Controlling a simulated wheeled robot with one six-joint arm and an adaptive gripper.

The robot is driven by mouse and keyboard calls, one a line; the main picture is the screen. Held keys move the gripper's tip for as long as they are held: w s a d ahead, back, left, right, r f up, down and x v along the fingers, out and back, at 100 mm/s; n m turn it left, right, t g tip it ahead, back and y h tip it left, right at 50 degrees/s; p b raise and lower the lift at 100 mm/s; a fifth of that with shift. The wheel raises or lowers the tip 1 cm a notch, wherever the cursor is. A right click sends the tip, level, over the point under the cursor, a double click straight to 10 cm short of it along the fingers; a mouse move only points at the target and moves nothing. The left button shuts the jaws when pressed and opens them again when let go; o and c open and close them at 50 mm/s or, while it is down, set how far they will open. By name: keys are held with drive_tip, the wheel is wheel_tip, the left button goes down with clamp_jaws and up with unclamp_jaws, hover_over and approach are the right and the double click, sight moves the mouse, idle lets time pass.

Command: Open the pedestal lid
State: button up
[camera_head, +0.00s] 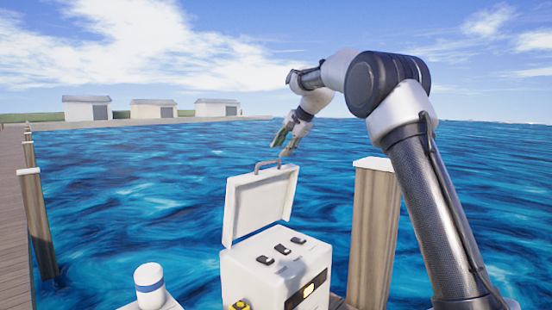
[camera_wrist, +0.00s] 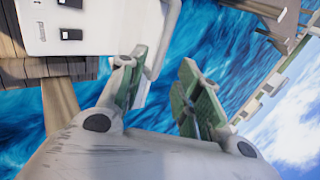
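The white pedestal (camera_head: 262,278) has its lid (camera_head: 258,205) standing up, hinged at the back and leaning slightly away. A grey handle (camera_head: 267,165) sticks up from the lid's top edge. My gripper (camera_head: 286,146) is just above and to the right of the handle. In the wrist view my gripper (camera_wrist: 160,68) has its two green-padded fingers apart, with water visible between them. The lid (camera_wrist: 166,22) shows edge-on behind the left finger. Whether a finger touches the handle is hard to tell. The pedestal's top (camera_wrist: 75,22) with dark switches shows at the upper left.
A wooden post (camera_head: 373,235) stands right of the pedestal. A white, blue-banded cap (camera_head: 150,287) sits to its left, and a yellow knob (camera_head: 239,305) is on its front. Water lies behind; a wooden dock (camera_head: 12,235) runs along the left.

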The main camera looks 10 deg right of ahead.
drive_tip(key=v, duration=0.3)
drive_tip(key=shift+s+d+r, duration=0.1)
drive_tip(key=shift+s+r, duration=0.1)
drive_tip(key=shift+r, duration=0.05)
drive_tip(key=s+d+f+n+g+h, duration=0.1)
drive_tip(key=s+d+f+n+g, duration=0.15)
drive_tip(key=s+f+n, duration=0.45)
drive_tip(key=s+d+f+n+h, duration=0.1)
drive_tip(key=s+d+f, duration=0.1)
drive_tip(key=s, duration=1.2)
drive_tip(key=s+d+f+n+h, duration=0.1)
drive_tip(key=s+d+f, duration=0.2)
drive_tip(key=s, duration=1.2)
drive_tip(key=s+d+f+n+h, duration=0.1)
drive_tip(key=s+d+f, duration=0.2)
drive_tip(key=s, duration=1.2)
drive_tip(key=shift+d+n+h, duration=0.3)
drive_tip(key=shift+d+n, duration=0.1)
drive_tip(key=shift+d, duration=1.1)
